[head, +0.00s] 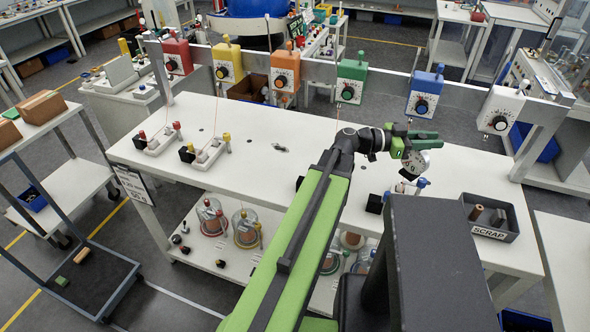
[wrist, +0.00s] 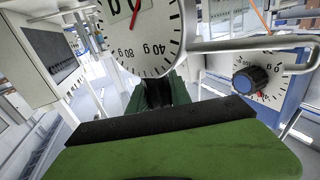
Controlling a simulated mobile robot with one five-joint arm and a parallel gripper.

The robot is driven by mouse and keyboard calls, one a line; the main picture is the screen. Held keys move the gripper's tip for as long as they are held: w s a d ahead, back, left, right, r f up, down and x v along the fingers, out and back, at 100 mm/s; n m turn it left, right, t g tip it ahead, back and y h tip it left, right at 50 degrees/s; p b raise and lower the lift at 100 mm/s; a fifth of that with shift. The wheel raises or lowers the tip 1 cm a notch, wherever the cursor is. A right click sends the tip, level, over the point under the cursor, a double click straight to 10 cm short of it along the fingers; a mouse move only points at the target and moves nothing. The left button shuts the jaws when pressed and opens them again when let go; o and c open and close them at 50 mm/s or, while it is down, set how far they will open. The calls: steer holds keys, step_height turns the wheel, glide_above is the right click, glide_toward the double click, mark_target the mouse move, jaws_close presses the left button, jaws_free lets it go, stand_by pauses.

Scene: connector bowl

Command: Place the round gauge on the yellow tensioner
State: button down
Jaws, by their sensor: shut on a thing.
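The round gauge (head: 416,164) is a white dial that hangs at my gripper (head: 420,140), over the right half of the bench. In the wrist view the gauge (wrist: 150,45) fills the top, with gram marks and a red needle; its upper part is cut off. My gripper is shut on it, and the green jaw (wrist: 175,150) shows close in front.
Red (head: 178,57), orange (head: 285,70), green (head: 352,80) and white (head: 500,110) tensioners also hang on the rail (head: 318,70). Connector fixtures (head: 207,151) stand on the bench's left. The scrap tray (head: 490,228) is at the right. The bench's middle is mostly clear.

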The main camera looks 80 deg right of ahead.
steer(key=w+d+n+t+h, duration=0.2)
steer(key=w+d+h, duration=0.1)
steer(key=w, duration=0.7)
steer(key=w+d+n+t+h, duration=0.1)
steer(key=w+d+n+h, duration=0.15)
steer(key=w, duration=0.85)
steer(key=w+d+n+t+h, duration=0.2)
steer(key=w+n+h, duration=0.15)
steer(key=w, duration=0.65)
steer(key=w+d+f+m+b, duration=0.1)
steer(key=w+d+f+b, duration=0.3)
steer(key=w+f+b, duration=0.6)
steer(key=shift+w+f+h+b, duration=0.3)
steer(key=shift+w+f+b, duration=0.1)
steer(key=shift+b, duration=0.05)
steer(key=c, duration=1.6)
jaws_free()
steer(key=shift+d+f, duration=0.1)
steer(key=shift+f, duration=0.05)
steer(key=o, duration=0.4)
